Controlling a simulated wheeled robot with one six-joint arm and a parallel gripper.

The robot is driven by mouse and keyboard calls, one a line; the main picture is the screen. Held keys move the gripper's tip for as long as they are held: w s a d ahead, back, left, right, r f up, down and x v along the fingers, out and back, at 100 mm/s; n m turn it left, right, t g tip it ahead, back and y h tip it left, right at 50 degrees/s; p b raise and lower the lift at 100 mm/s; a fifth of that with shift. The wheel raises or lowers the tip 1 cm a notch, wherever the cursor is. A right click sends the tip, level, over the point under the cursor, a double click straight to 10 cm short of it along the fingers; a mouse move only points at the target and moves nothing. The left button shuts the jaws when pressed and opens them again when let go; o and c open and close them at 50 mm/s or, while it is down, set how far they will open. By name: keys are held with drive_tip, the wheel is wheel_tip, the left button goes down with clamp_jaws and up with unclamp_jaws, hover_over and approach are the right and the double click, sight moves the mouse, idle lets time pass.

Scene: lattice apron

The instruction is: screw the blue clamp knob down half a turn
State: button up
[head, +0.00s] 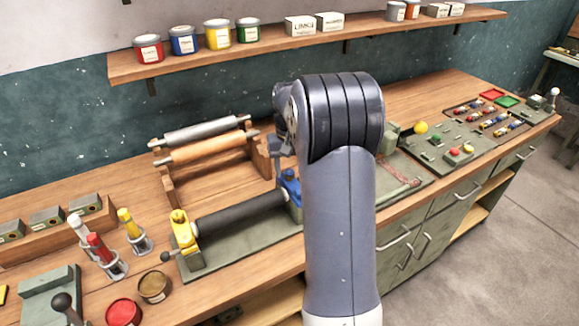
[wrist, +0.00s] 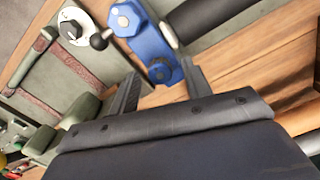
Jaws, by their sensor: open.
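The blue clamp (head: 290,186) stands at the right end of a dark roller (head: 240,215). In the wrist view the blue clamp (wrist: 148,42) shows a faceted blue knob-like top (wrist: 125,18) at its far end and a round grey bolt head (wrist: 160,72) at its near end. My gripper (wrist: 160,70) is open, its two dark fingers on either side of the clamp's near end in the picture. Nothing is held. I cannot tell whether the fingers touch the clamp. In the head view my arm hides part of the clamp's surroundings.
A yellow clamp (head: 183,232) holds the roller's left end. A rack with rolling pins (head: 205,148) stands behind. A dark ball handle (wrist: 99,41) sits close beside the blue clamp. Ink tubes (head: 98,247) and tins (head: 155,286) stand at left. A shelf (head: 280,55) runs above.

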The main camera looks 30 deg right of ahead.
sight(290, 171)
drive_tip(key=shift+f, duration=0.2)
drive_tip(key=c, duration=1)
drive_tip(key=shift+n, duration=0.5)
drive_tip(key=o, duration=1)
wheel_tip(290, 171, up, 11)
drive_tip(key=shift+b, duration=0.4)
